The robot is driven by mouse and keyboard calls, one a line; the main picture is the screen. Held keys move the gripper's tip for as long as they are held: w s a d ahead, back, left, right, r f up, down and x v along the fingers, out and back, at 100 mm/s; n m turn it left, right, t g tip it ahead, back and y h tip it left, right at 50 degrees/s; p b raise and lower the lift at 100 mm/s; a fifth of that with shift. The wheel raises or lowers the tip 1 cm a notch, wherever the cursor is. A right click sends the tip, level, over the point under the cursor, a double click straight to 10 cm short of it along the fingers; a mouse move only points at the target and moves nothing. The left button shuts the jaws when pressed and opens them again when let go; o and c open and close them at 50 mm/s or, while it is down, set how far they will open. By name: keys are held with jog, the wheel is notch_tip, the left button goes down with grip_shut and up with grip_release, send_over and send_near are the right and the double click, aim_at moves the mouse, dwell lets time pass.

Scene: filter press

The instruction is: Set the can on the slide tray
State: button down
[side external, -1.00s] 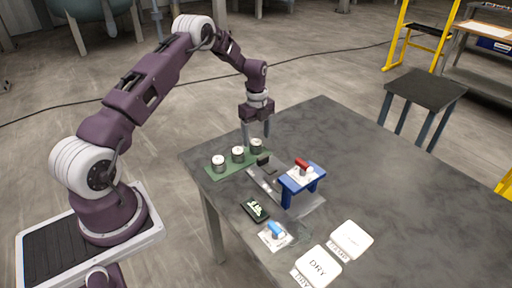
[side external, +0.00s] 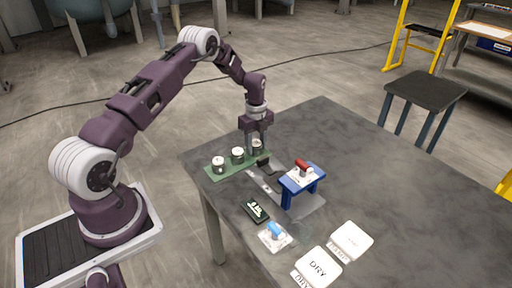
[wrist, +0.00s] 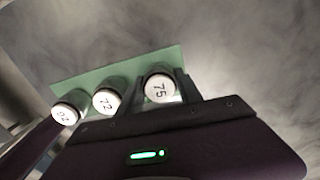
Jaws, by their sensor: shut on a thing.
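Three white-topped cans stand in a row on a green mat (side external: 222,175). The right-hand can, marked 75 (wrist: 159,89), is between the fingers of my gripper (side external: 257,147), which is shut on it; it also shows in the side view (side external: 257,144), partly hidden by the fingers. The can marked 72 (wrist: 106,101) and the leftmost can (wrist: 67,113) stand free beside it. The grey slide tray (side external: 266,182), with a dark block at its far end, runs from beside the mat toward the blue press frame (side external: 287,194).
The blue frame carries a red part (side external: 302,166) on top. A black display (side external: 256,210) with lit digits and a blue-handled item (side external: 273,231) lie in front. White blocks, one marked DRY (side external: 317,266), stand near the front edge. The table's right side is clear.

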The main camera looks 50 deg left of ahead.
aim_at(257, 143)
jog(key=r, duration=0.9)
jog(key=shift+d+r, duration=0.35)
jog(key=s+d+r, duration=0.1)
jog(key=d, duration=0.7)
jog(key=s+d+r, duration=0.2)
jog(key=d, duration=0.6)
jog(key=shift+f, duration=5.4)
jog(key=shift+f, duration=0.3)
jog(key=c, duration=0.7)
grip_release()
jog(key=shift+r, duration=0.1)
jog(key=shift+r, duration=3.7)
